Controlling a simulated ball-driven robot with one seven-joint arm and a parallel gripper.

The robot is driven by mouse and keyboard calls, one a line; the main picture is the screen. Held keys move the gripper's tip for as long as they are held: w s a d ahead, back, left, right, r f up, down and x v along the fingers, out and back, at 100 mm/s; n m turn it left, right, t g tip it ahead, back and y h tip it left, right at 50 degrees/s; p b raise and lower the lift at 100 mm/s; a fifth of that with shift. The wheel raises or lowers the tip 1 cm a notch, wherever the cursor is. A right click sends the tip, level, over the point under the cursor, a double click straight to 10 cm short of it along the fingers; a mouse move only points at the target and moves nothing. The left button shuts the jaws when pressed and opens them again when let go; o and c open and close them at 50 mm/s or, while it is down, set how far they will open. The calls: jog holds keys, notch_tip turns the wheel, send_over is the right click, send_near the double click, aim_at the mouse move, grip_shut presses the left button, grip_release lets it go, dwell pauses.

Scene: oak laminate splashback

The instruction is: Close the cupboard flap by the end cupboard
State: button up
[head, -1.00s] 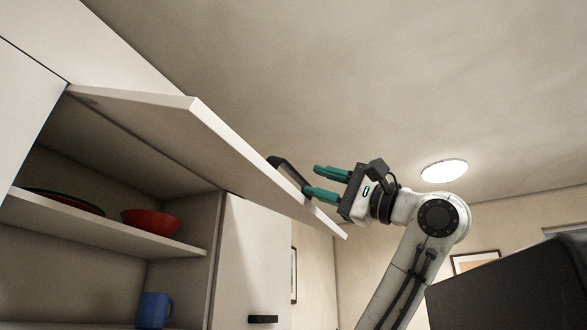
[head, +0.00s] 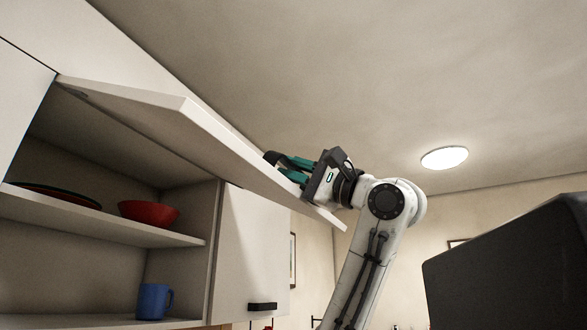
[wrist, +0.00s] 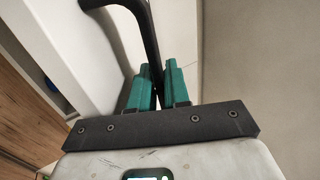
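The cupboard flap (head: 190,135) is white and hangs open, tilted out and up from its top edge over the open shelves. Its dark bar handle (head: 270,157) is mostly hidden behind my fingers in the head view; in the wrist view the black curved handle (wrist: 150,40) runs down between the teal fingers. My gripper (head: 281,166) is at the flap's outer face, near its far end. In the wrist view my gripper (wrist: 158,75) has its fingers close against both sides of the handle. The end cupboard (head: 250,235) has a shut white door beside the open compartment.
A red bowl (head: 148,213) and dark plates (head: 55,196) sit on the upper shelf; a blue mug (head: 154,301) stands below. The end cupboard's door has a black handle (head: 262,306). A dark block-like object (head: 510,265) fills the lower right. The space under the flap looks clear.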

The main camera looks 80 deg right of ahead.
grip_shut()
